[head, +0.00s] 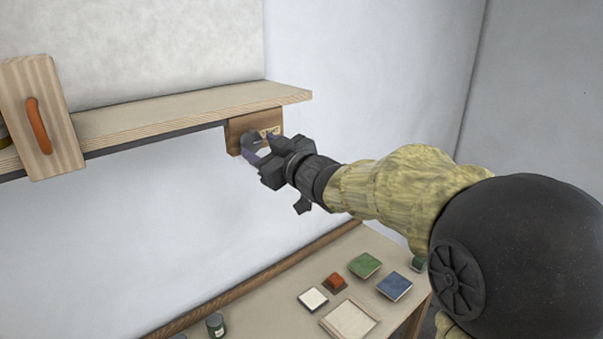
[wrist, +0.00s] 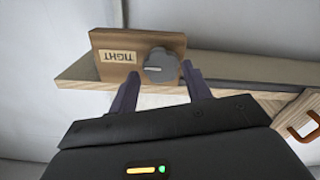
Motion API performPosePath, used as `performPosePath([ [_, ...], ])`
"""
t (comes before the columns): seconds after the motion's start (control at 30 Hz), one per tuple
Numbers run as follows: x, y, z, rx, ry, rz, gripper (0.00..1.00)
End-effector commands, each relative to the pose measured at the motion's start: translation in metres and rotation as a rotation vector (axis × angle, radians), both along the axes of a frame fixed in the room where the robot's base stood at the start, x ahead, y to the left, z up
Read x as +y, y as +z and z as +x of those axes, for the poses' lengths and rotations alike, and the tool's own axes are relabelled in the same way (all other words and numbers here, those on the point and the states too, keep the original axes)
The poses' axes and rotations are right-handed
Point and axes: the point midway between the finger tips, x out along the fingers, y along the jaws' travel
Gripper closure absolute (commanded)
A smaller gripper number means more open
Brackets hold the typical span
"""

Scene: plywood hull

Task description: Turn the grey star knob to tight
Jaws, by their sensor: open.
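The grey star knob (wrist: 162,66) sits on a brown wooden block with a "TIGHT" label (wrist: 118,57), which reads upside down in the wrist view. A pale line on the knob's face lies roughly level in that view. In the head view the knob (head: 251,142) is partly hidden by my gripper, and the block (head: 236,130) hangs under the shelf's right end. My gripper (wrist: 162,82) is open, with one finger toward each side of the knob. The fingertips are close to the knob; whether they touch it I cannot tell.
The wooden shelf (head: 190,105) runs along the wall above the block. A wooden panel with an orange handle (head: 39,125) is at its left. Below, a table (head: 270,290) holds a tray (head: 349,319), a green box (head: 365,264), a blue box (head: 394,286) and other small items.

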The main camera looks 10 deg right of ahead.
Motion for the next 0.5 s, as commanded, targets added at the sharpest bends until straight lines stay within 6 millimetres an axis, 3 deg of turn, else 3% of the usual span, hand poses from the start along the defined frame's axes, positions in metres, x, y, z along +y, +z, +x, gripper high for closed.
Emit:
performPosePath([
  [0.5,-0.054,-0.002,-0.08,-0.003,0.0,0.0,0.51],
])
